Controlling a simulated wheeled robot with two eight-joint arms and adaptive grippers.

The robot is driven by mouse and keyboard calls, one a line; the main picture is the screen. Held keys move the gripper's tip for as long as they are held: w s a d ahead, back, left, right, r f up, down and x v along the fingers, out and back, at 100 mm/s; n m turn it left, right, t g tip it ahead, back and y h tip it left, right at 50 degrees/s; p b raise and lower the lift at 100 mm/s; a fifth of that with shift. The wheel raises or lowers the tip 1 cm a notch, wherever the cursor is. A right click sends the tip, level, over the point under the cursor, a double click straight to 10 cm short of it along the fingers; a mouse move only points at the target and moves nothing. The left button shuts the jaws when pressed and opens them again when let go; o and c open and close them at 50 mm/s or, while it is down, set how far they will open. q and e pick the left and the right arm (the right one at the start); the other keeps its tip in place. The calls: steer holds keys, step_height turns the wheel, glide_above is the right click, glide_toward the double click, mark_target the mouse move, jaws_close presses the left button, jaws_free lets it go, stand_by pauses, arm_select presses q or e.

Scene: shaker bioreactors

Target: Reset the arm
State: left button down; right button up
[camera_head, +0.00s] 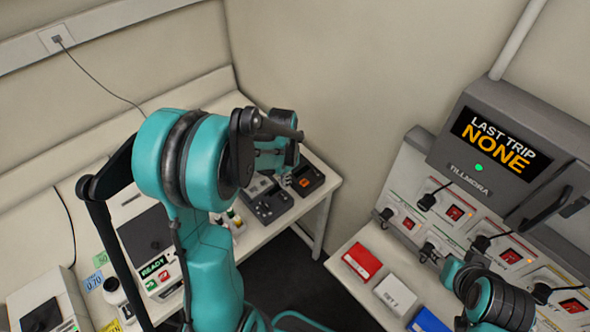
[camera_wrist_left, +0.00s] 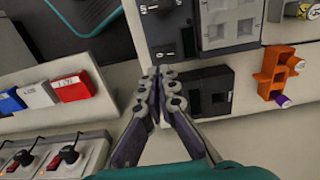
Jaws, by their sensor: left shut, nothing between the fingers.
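My left arm (camera_head: 210,255) is teal and black and rises through the middle of the head view, bending over the left bench. Its gripper (camera_head: 287,180) is small and partly hidden there, over the far right end of that bench. In the left wrist view the left gripper (camera_wrist_left: 160,74) has its two fingertips together with nothing between them, beside a small black device (camera_wrist_left: 212,91). My right arm (camera_head: 492,300) shows only as teal and dark links at the lower right of the head view; its gripper is not seen.
Red (camera_head: 362,262), white (camera_head: 395,295) and blue (camera_head: 430,322) boxes lie on the right bench before a grey panel with plugs and switches (camera_head: 460,215). A display (camera_head: 500,143) reads "LAST TRIP NONE". An orange holder (camera_wrist_left: 272,75) stands right of the black device. A gap separates the benches.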

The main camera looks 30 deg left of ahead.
arm_select(q)
steer(key=s+d+f+n+t+b, duration=0.1)
steer(key=s+d+n+t+b, duration=0.3)
steer(key=s+d+t+b, duration=0.3)
steer(key=s+d+b, duration=0.3)
steer(key=s+b, duration=0.1)
steer(key=b, duration=0.3)
steer(key=shift+d+f+n+b, duration=0.2)
steer(key=shift+d+n+b, duration=0.1)
steer(key=shift+b, duration=0.1)
